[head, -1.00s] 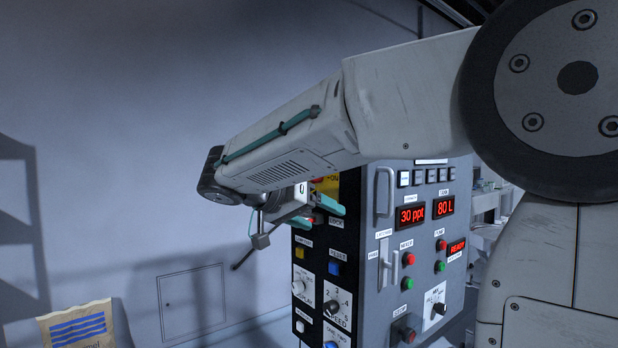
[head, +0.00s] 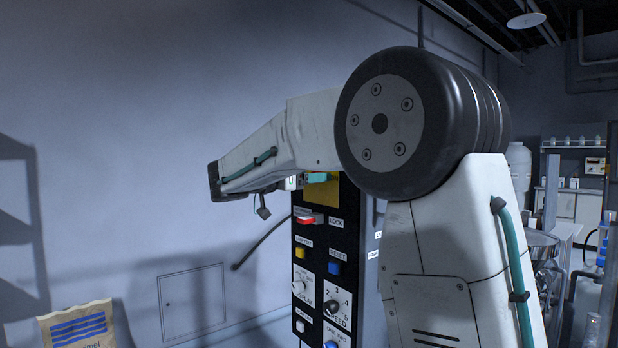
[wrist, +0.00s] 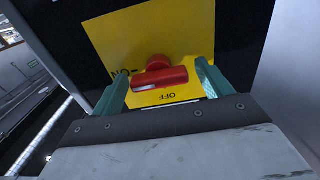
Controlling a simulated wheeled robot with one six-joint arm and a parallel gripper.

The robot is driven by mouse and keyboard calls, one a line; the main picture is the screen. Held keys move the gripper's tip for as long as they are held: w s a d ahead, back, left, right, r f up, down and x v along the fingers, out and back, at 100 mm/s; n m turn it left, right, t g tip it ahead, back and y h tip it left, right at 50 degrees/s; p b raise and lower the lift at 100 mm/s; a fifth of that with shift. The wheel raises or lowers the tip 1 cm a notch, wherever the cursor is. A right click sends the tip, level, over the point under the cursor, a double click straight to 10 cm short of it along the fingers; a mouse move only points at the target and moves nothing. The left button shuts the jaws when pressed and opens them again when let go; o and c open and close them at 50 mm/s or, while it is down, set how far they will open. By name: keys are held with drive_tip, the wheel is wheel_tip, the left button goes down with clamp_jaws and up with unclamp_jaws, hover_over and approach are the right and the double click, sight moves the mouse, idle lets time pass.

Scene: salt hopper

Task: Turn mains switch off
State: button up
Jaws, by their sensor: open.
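The mains switch shows in the wrist view as a red handle (wrist: 160,78) on a yellow plate marked ON and OFF (wrist: 190,38). The handle lies across the plate, between the ON mark at its left and the OFF mark at the near side. My gripper (wrist: 162,84) is open, with one teal finger on each side of the handle. I cannot tell whether either finger touches it. In the head view my gripper (head: 308,179) is at the top of the black control panel, in front of the yellow plate (head: 327,186), and the mains handle is hidden.
A sack (head: 77,327) stands at the lower left. Free space lies left of the panel.

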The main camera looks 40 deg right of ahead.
drive_tip(key=shift+d, duration=0.1)
drive_tip(key=c, duration=1)
drive_tip(key=shift+n, duration=0.3)
drive_tip(key=n, duration=0.3)
drive_tip(key=shift+w+n, duration=0.1)
drive_tip(key=shift+n, duration=0.2)
drive_tip(key=n, duration=0.4)
drive_tip(key=shift+f, duration=0.1)
drive_tip(key=n, duration=0.5)
drive_tip(key=shift+w, duration=0.1)
drive_tip(key=n, duration=0.4)
drive_tip(key=shift+f+n, duration=0.15)
drive_tip(key=shift+n, duration=0.15)
